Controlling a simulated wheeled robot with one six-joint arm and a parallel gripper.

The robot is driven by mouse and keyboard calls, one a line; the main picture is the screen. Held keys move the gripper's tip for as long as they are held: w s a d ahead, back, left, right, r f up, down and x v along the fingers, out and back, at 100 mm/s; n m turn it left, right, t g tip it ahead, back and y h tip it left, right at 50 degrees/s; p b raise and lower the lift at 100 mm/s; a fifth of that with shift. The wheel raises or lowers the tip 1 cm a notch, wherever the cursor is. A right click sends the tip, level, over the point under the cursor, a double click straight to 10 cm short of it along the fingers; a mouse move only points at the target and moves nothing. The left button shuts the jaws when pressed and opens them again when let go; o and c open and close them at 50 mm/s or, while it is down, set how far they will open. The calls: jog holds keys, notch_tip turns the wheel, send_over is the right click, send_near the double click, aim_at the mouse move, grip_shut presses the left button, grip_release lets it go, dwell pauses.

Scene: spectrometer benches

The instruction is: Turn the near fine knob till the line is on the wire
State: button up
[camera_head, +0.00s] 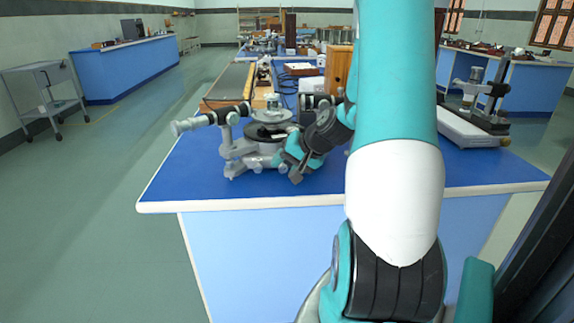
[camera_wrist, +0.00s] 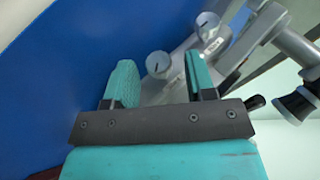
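The spectrometer (camera_head: 240,147), grey metal with a black round table, stands near the front edge of the blue bench (camera_head: 200,190). Its telescope tube (camera_head: 196,122) points left. My gripper (camera_head: 292,168) is at its right side, low over the bench. In the wrist view my gripper (camera_wrist: 160,82) has its two teal fingers apart. A second grey knob (camera_wrist: 208,20) is farther up. Which is the near fine knob I cannot tell. The line and wire are not visible.
A black-ended tube (camera_wrist: 297,104) of the instrument lies right of the fingers in the wrist view. A wooden box (camera_head: 339,68) stands behind my arm. Another instrument (camera_head: 490,100) is at the right. The bench's front left is clear.

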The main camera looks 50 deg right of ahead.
jog(key=p+v, duration=0.2)
jog(key=v, duration=1.5)
jog(key=shift+r+p, duration=0.15)
jog(key=shift+p, duration=0.15)
jog(key=shift+d, duration=0.1)
jog(key=w+a+r+n+g+h+p, duration=0.2)
jog(key=w+a+g+h+p, duration=0.3)
jog(key=w+a+g+h, duration=0.55)
jog(key=d+f+y, duration=0.1)
jog(key=d+f, duration=0.1)
jog(key=f, duration=0.2)
jog(key=w+d+f+t+y, duration=0.1)
jog(key=d+f, duration=0.2)
jog(key=f, duration=0.2)
jog(key=d+f+y+b, duration=0.1)
jog(key=d+f, duration=0.1)
jog(key=f, duration=0.3)
jog(key=shift+w+d+f+t+y, duration=0.25)
jog(key=shift+w+t, duration=0.1)
